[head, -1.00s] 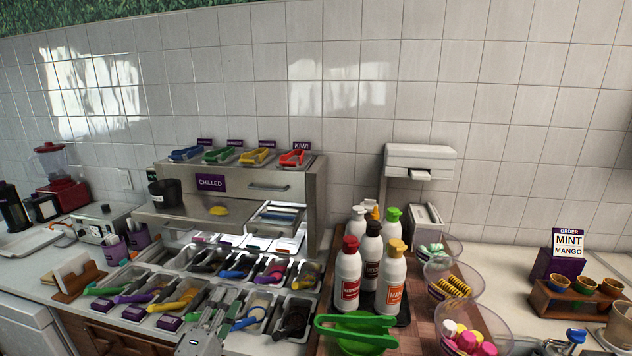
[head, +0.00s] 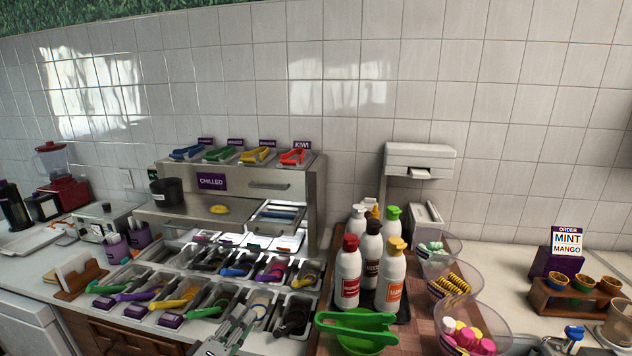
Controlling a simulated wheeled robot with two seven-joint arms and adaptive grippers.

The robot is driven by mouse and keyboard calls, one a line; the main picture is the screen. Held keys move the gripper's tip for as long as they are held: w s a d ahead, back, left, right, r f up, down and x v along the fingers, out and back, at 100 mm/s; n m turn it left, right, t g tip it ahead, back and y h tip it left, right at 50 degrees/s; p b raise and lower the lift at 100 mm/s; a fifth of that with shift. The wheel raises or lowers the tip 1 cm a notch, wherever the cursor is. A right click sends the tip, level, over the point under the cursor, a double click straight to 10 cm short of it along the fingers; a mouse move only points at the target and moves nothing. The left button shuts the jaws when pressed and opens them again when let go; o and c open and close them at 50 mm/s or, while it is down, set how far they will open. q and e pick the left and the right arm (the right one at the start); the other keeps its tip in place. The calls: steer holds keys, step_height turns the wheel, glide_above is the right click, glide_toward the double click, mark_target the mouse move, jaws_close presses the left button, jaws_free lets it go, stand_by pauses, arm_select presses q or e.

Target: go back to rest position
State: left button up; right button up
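My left gripper (head: 240,322) shows at the bottom edge of the head view, over the front of the topping trays (head: 207,300). Its fingers point up and away from me. It is small and grey against grey trays, so I cannot tell whether its fingers are open or shut. I see nothing clearly held in it. My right gripper is not in view.
Topping trays with coloured scoops fill the counter before a chilled cabinet (head: 315,195). Right of my gripper stand sauce bottles (head: 348,275), a green tong (head: 356,322) over a green bowl, and clear bowls (head: 478,325). A cup rack (head: 570,300) is far right.

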arm_select(q)
steer(key=s+f+m+g+y, duration=0.3)
steer(key=s+f+m+g, duration=0.65)
steer(key=s+f, duration=0.35)
steer(key=s+a+f+m+g+y, duration=0.3)
steer(key=s+a+f+m+g, duration=0.15)
steer(key=s, duration=0.25)
step_height(320, 180, down, 32)
steer(key=s, duration=0.2)
steer(key=s+a+f, duration=0.2)
steer(key=s+f, duration=0.8)
steer(key=s, duration=0.1)
steer(key=s+a+f+g, duration=0.1)
steer(key=s+a+f, duration=0.2)
steer(key=s+f, duration=0.7)
steer(key=shift+s+a+n, duration=0.3)
steer(key=shift+s, duration=0.4)
